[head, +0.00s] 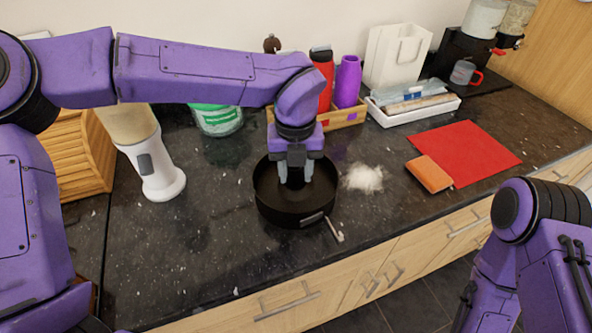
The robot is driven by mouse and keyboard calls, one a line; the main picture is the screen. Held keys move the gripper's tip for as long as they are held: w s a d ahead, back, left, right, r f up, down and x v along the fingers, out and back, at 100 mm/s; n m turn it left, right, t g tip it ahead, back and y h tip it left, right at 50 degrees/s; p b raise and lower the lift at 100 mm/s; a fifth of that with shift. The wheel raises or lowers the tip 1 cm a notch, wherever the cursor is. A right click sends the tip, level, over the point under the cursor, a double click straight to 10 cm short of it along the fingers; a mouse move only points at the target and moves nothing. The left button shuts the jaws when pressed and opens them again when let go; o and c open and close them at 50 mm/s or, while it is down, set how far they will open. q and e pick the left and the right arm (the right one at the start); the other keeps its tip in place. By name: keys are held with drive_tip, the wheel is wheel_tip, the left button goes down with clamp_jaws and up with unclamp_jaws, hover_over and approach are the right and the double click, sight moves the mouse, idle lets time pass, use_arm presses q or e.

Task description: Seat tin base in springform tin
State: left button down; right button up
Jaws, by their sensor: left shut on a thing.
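The springform tin (283,216) is a black round tin standing on the dark granite counter, in the middle of the head view. Its clasp sticks out at the front right. My left gripper (295,176) points straight down inside the tin's rim, with its grey fingers shut on the tin base. The base is dark against the dark inside of the tin, so its edge and whether it lies flat cannot be made out. My right arm shows at the lower right; its gripper is out of view.
White powder (365,178) lies just right of the tin. An orange sponge-like block (429,174) and a red mat (462,152) lie farther right. A white blender-like appliance (157,172) stands left. Bottles, a wooden box and a white tray (414,112) line the back.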

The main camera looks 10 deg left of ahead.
use_arm(q)
drive_tip(key=shift+w+f, duration=1.15)
drive_tip(key=shift+f, duration=0.1)
drive_tip(key=shift+s+r, duration=0.15)
drive_tip(key=shift+s, duration=0.15)
drive_tip(key=c, duration=0.8)
unclamp_jaws()
drive_tip(key=shift+s, duration=0.15)
drive_tip(key=shift+o, duration=0.8)
drive_tip(key=shift+w, duration=0.2)
wheel_tip(320, 180, up, 12)
drive_tip(key=shift+s+r+b, duration=0.1)
drive_tip(key=shift+b, duration=0.2)
